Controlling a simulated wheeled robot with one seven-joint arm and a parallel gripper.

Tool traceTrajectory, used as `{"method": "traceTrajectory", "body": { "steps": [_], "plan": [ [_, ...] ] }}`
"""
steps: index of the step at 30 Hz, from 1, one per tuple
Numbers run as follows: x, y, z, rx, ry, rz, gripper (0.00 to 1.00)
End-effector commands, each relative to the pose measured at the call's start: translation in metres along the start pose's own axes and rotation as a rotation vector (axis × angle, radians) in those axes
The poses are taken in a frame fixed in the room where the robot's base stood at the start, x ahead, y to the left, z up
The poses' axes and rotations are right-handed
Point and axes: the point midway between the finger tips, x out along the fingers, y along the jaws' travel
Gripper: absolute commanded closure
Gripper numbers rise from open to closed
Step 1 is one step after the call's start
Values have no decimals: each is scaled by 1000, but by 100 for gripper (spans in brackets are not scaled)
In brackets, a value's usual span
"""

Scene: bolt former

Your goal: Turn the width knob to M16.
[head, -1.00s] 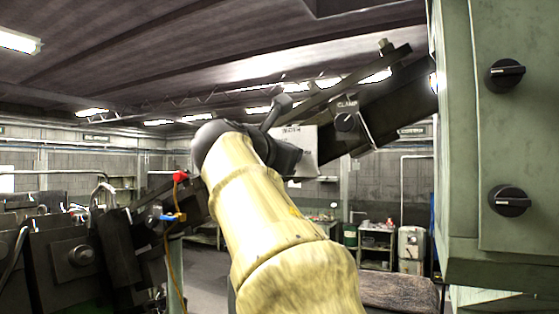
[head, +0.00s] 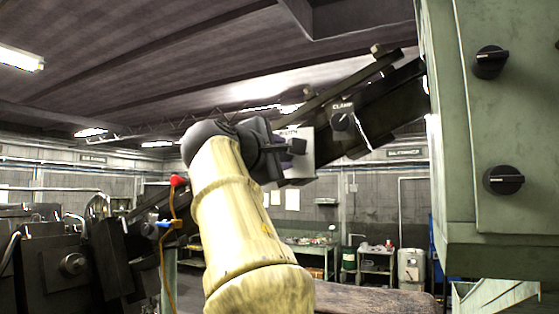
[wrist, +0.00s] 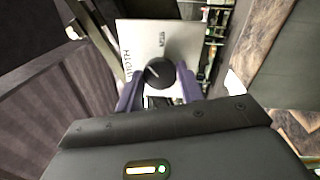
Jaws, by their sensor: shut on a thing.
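The width knob (wrist: 157,74) is a round black knob on a pale plate (wrist: 140,45) in the wrist view. The plate reads WIDTH along its left side, with small markings above the knob that I cannot read surely. A white line on the knob points to the upper left in that view. My gripper (wrist: 160,88) has its two purple-grey fingers on either side of the knob, closed on it. In the head view my gripper (head: 278,148) is at the plate (head: 302,170), and the knob (head: 297,146) shows dark at its tip.
A clamp knob (head: 341,122) sits on a small plate to the right on the dark sloping beam. A green cabinet (head: 455,130) with two black knobs (head: 491,62) (head: 504,180) stands close at the right. Dark machinery (head: 70,260) fills the lower left.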

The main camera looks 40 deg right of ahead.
Motion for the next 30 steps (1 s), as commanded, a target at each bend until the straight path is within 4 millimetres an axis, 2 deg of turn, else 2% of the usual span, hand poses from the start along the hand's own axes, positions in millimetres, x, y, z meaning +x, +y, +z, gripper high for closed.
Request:
{"method": "traceTrajectory", "body": {
  "steps": [18, 30],
  "plan": [
    [0, -1, -2, 556, -53, -2, 85],
    [0, -1, -2, 721, -70, -4, 85]
  ]
}}
